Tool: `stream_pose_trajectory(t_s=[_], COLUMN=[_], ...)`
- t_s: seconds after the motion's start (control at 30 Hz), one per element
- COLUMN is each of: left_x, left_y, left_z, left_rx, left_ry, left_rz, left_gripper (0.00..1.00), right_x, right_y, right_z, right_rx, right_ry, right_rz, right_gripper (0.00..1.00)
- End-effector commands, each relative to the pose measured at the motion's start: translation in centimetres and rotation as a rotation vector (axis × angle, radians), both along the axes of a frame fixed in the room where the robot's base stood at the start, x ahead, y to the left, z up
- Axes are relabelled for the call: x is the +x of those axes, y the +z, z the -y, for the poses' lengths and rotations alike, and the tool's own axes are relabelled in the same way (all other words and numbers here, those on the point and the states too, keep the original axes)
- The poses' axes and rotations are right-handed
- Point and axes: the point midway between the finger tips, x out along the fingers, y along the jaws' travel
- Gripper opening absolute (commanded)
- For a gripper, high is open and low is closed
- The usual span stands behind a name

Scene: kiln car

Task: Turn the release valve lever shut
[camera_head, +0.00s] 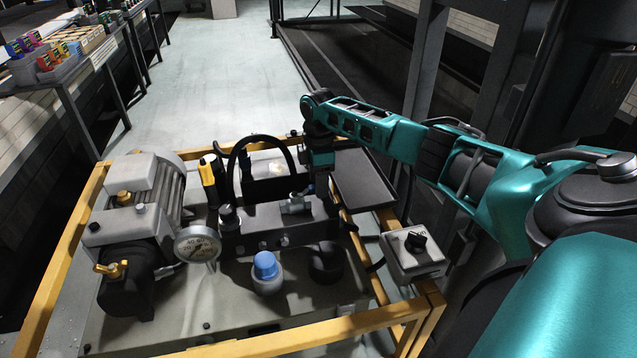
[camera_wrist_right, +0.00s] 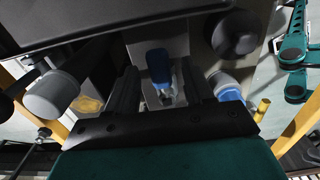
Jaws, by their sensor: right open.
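The release valve is a small silver fitting (camera_head: 295,204) on the dark block of the hydraulic unit. In the right wrist view, a lever with a blue grip (camera_wrist_right: 158,66) lies between the fingers of my right gripper (camera_wrist_right: 160,88). The fingers stand apart on either side of it, and I cannot tell whether either touches it. In the head view, my right gripper (camera_head: 316,182) reaches down over the valve from the right. It is partly hidden by its own wrist, and only a trace of blue shows there. My left gripper is not in view.
A pressure gauge (camera_head: 197,246), a motor (camera_head: 135,205), a yellow-and-black handle (camera_head: 208,172) and a blue-capped knob (camera_head: 265,268) crowd the unit. A black hose (camera_head: 258,140) arches behind the valve. A switch box (camera_head: 412,252) and a dark tray (camera_head: 365,180) sit at the right. A yellow frame (camera_head: 60,262) surrounds it.

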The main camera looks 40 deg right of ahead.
Motion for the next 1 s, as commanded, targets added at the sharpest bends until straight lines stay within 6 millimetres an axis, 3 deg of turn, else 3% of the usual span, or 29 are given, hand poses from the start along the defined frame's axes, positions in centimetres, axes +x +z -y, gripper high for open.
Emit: stream_pose_trajectory(t_s=[0.27, 0.8, 1.0], left_x=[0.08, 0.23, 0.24], left_y=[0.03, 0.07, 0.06], left_z=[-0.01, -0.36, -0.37], left_rx=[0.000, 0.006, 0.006], left_ry=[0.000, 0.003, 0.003], left_rz=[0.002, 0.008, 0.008], left_gripper=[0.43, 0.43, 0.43], right_x=[-0.01, -0.01, -0.01], right_y=[-0.19, -0.17, -0.16], right_z=[-0.03, -0.03, -0.03], right_rx=[0.000, 0.000, 0.000], right_ry=[0.000, 0.000, 0.001], right_rz=[-0.001, -0.001, -0.001], right_gripper=[0.52, 0.02, 0.00])
